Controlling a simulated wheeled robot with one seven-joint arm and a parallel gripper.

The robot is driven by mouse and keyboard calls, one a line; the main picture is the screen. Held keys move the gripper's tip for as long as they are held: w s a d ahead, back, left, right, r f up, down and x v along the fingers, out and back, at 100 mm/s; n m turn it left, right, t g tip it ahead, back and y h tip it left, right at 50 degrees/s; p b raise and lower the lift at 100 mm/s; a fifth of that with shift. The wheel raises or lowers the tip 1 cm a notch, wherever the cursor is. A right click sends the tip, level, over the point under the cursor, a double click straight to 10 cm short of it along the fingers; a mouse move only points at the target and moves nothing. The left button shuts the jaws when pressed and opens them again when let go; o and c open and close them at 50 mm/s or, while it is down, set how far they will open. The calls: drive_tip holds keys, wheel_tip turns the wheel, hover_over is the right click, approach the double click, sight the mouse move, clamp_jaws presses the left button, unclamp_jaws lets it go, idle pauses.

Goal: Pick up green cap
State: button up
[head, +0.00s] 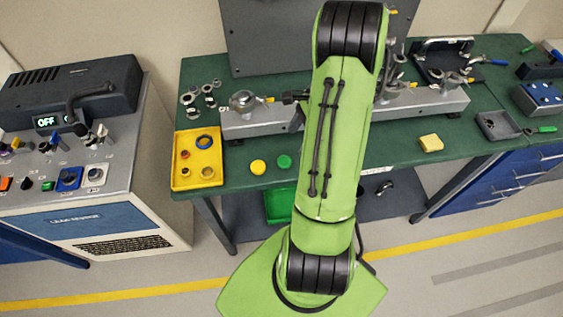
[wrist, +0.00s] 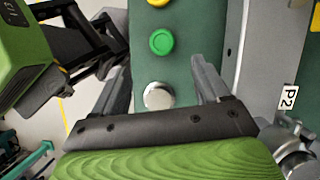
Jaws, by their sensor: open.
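The green cap (head: 284,162) lies on the green bench top near its front edge in the head view, just left of my arm. In the wrist view the green cap (wrist: 161,42) is a round disc with a raised centre, beyond my fingertips. My gripper (wrist: 158,68) is open, its two fingers apart. A silver round cap (wrist: 158,96) shows in the gap between the fingers; I cannot tell its height relative to them. The green cap is farther up the picture, clear of both fingers. My gripper is hidden behind my arm in the head view.
A yellow cap (head: 258,167) lies left of the green cap. A yellow tray (head: 178,179) with rings stands farther left. A metal rail (head: 240,124) with fittings runs behind the caps. A yellow block (head: 430,143) and a grey tray (head: 497,125) are to the right.

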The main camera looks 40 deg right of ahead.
sight(284, 160)
drive_tip(key=x, duration=0.9)
drive_tip(key=shift+w+a+f+b, duration=0.1)
drive_tip(key=shift+w+f+b, duration=0.15)
drive_tip(key=shift+b, duration=0.05)
drive_tip(key=c, duration=1.1)
